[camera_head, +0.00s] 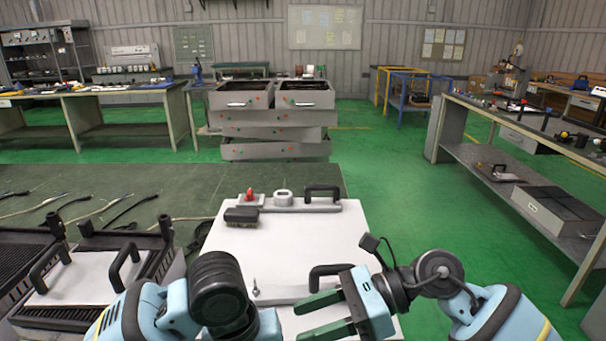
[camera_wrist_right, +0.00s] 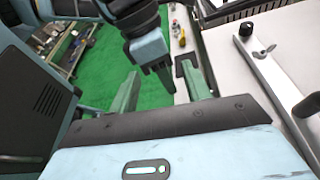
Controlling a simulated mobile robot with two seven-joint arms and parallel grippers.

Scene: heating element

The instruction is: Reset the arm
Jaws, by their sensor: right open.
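My right gripper (camera_head: 299,320) comes in from the right in the head view. Its two green fingers point left, apart and empty, above the near part of a white-topped unit (camera_head: 285,245). In the right wrist view the fingers of this right gripper (camera_wrist_right: 158,78) also stand apart with nothing between them. A blue and black arm part, which looks like my other arm, shows beyond them. My left arm comes in from the lower left in the head view, folded with a dark round joint in front. Its gripper fingers are not visible.
The white unit carries black handles (camera_head: 322,191), a dark brush (camera_head: 241,215), a red-topped part (camera_head: 250,196) and a round white part (camera_head: 283,198). A second unit (camera_head: 85,272) stands at left. A workbench (camera_head: 500,110) stands at right. Green floor (camera_head: 395,185) between is clear.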

